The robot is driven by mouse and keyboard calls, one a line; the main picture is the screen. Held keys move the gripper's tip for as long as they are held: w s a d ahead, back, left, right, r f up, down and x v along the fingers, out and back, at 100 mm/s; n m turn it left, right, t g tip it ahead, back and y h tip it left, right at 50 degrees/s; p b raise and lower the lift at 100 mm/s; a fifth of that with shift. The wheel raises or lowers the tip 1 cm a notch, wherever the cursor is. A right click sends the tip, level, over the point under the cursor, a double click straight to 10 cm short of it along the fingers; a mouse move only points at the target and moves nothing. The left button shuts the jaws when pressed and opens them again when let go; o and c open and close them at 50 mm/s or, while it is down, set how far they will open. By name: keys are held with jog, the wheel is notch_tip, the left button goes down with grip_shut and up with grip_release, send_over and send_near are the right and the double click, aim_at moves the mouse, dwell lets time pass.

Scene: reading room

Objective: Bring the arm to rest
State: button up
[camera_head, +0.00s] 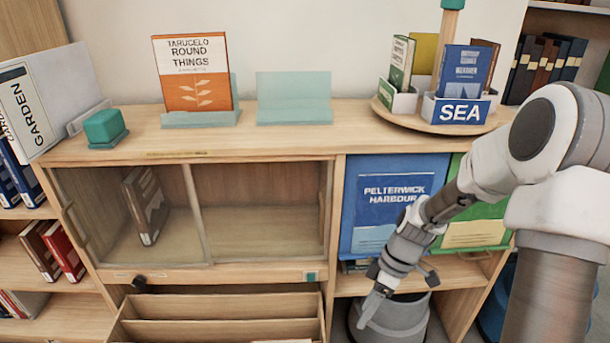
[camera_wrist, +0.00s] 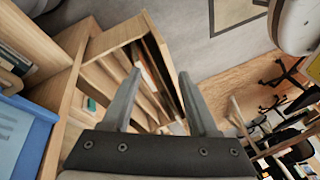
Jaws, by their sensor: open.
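My gripper (camera_head: 377,287) is at the lower right of the head view, in front of the right part of the shelf unit. It points down and to the left, beside the open drawer. In the wrist view my gripper (camera_wrist: 160,98) shows two fingers spread apart with nothing between them. My arm comes in from the right edge of the head view, bent at the elbow. The open drawer (camera_wrist: 158,40) lies beyond the fingers in the wrist view.
The wooden drawer (camera_head: 220,307) is pulled out at the bottom centre. A blue Pelterwick Harbour book (camera_head: 393,192) stands behind my arm. A grey bin (camera_head: 398,325) is below my gripper. The worktop (camera_head: 230,140) holds an orange book (camera_head: 193,75) and a round SEA carousel (camera_head: 425,125).

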jog(key=s+r+m+t+h, duration=0.2)
jog(key=s+r+m+t, duration=0.35)
jog(key=r, duration=0.75)
jog(key=s+r+m+t+h, duration=0.2)
jog(key=s+r+m, duration=0.6)
jog(key=r, duration=0.5)
notch_tip(320, 180, up, 25)
jog(key=p, duration=2.5)
jog(key=shift+d+p, duration=0.15)
jog(key=shift+p, duration=0.15)
jog(key=shift+c, duration=0.8)
